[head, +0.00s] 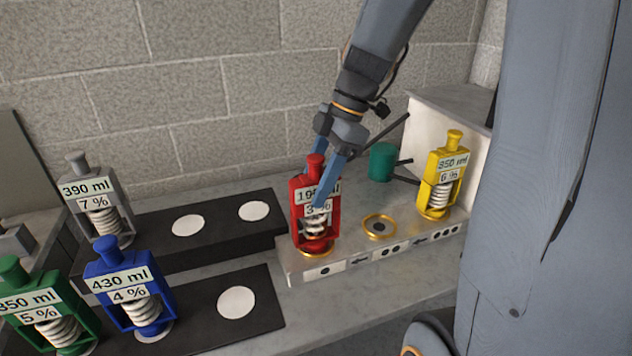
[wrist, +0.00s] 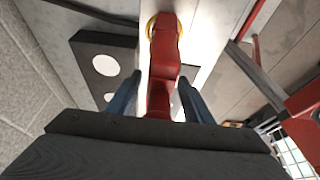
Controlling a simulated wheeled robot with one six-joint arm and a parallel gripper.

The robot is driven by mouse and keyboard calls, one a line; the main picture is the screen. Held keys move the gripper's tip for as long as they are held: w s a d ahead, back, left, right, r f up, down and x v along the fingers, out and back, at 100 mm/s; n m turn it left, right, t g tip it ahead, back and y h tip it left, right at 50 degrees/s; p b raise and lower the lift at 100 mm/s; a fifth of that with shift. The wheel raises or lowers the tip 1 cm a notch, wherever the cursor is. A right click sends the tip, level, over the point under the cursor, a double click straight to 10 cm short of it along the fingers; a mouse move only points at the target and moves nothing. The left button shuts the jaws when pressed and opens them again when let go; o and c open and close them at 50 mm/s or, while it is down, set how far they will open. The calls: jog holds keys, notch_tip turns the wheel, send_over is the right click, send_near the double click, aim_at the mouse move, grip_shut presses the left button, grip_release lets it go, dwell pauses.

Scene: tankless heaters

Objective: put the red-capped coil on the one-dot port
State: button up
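The red-capped coil (head: 301,224) stands upright on the leftmost port of the pale manifold block (head: 303,273), above the one-dot label (head: 325,269). A gold ring shows at its base. My gripper (head: 320,185) comes down from above, one blue finger in front of the coil and the other behind, partly hidden. In the wrist view the coil (wrist: 164,55) lies between my two fingers (wrist: 160,80), with a gap at the left finger and the right finger close to it. The gripper looks open around the coil.
A middle port (head: 379,227) is empty; a yellow coil (head: 436,193) stands on the right port. A teal cylinder (head: 382,162) sits behind.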

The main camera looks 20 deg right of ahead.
jog(key=shift+r, duration=0.15)
jog(key=b+v, duration=0.1)
jog(key=v, duration=1.1)
dwell(0.3)
